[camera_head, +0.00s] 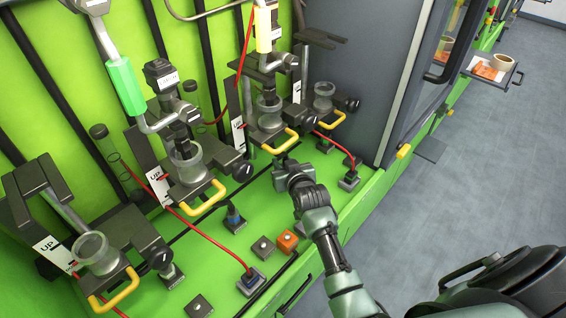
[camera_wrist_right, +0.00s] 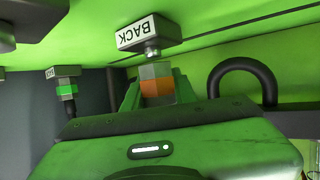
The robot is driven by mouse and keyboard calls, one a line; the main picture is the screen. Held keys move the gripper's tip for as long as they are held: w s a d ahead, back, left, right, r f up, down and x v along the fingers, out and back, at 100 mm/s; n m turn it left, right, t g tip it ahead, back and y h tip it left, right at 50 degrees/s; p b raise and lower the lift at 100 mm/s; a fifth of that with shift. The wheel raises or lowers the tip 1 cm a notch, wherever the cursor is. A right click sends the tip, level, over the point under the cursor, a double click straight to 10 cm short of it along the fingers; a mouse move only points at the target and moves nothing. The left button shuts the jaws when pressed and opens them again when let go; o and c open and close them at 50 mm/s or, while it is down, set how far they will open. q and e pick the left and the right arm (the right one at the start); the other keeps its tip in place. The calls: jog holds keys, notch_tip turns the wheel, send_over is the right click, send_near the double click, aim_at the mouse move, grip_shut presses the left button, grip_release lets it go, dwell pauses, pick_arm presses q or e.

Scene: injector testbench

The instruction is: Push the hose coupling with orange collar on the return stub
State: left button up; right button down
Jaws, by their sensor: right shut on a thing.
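In the right wrist view, the hose coupling with its orange collar (camera_wrist_right: 157,90) sits between the fingers of my right gripper (camera_wrist_right: 158,88). The gripper is shut on it. The coupling's grey end points at the silver return stub (camera_wrist_right: 152,54) under the block marked BACK (camera_wrist_right: 149,32). The two are in line and very close; I cannot tell whether they touch. In the head view, my right gripper (camera_head: 285,168) is low at the bench wall, and it hides the coupling and stub. My left gripper is not in view.
A green-collared coupling (camera_wrist_right: 66,91) hangs from a neighbouring block in the wrist view. A black hoop handle (camera_wrist_right: 243,78) stands close on the right. In the head view, yellow handles (camera_head: 280,142) and a red hose (camera_head: 335,143) flank the gripper. An orange block (camera_head: 287,242) stands on the bench.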

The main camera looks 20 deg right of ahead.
jog(key=shift+f, duration=0.75)
dwell(0.6)
jog(key=c, duration=1.1)
grip_release()
jog(key=shift+o, duration=0.2)
jog(key=v, duration=0.7)
jog(key=shift+s+a+r, duration=0.1)
jog(key=shift+s+r, duration=0.1)
jog(key=shift+s, duration=0.15)
